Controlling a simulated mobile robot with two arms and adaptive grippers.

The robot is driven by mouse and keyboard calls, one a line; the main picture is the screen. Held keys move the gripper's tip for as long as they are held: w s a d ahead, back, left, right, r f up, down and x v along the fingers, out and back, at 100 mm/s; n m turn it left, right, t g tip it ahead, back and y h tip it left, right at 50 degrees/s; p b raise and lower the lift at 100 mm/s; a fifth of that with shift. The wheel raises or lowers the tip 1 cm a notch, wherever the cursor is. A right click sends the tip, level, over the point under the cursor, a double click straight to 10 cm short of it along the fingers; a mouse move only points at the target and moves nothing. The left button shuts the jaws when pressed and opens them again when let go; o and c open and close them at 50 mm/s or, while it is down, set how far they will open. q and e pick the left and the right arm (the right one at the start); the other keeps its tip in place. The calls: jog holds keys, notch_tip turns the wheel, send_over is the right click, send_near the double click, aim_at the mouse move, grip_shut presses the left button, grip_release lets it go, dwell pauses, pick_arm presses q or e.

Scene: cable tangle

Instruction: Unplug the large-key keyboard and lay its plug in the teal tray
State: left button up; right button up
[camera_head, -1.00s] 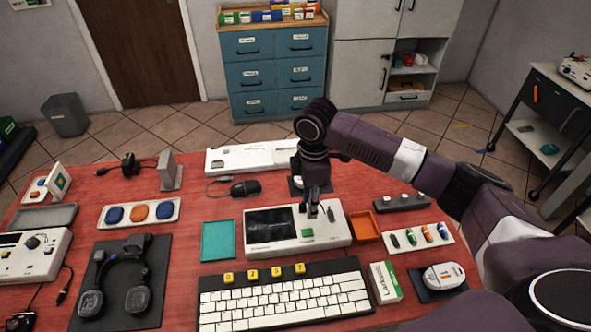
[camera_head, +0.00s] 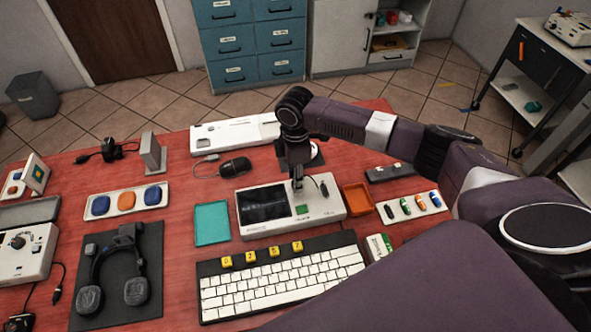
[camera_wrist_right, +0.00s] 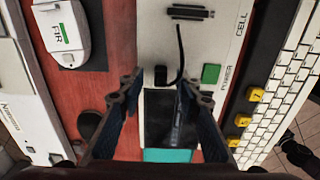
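The keyboard with large white keys and a few yellow ones (camera_head: 285,286) lies at the front of the red table. Behind it is a white device (camera_head: 325,208) with a dark screen and a green button; it also shows in the right wrist view (camera_wrist_right: 215,45). A black cable (camera_wrist_right: 180,50) runs over its top, and a small black plug-like piece (camera_wrist_right: 160,76) shows between the fingers. My right gripper (camera_head: 297,186) is low over the device; in the wrist view its fingers (camera_wrist_right: 157,85) are apart and look empty. The teal tray (camera_head: 212,224) is empty, left of the device. My left gripper is out of view.
An orange tray (camera_head: 357,199) sits right of the device. A black mouse (camera_head: 235,166) and a white bar-shaped unit (camera_head: 222,134) lie behind. Headphones (camera_head: 115,275) on a dark mat are at left. A strip of coloured pieces (camera_head: 412,207) is at right.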

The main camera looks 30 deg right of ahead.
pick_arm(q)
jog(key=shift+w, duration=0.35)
pick_arm(e)
jog(key=c, duration=0.9)
grip_shut()
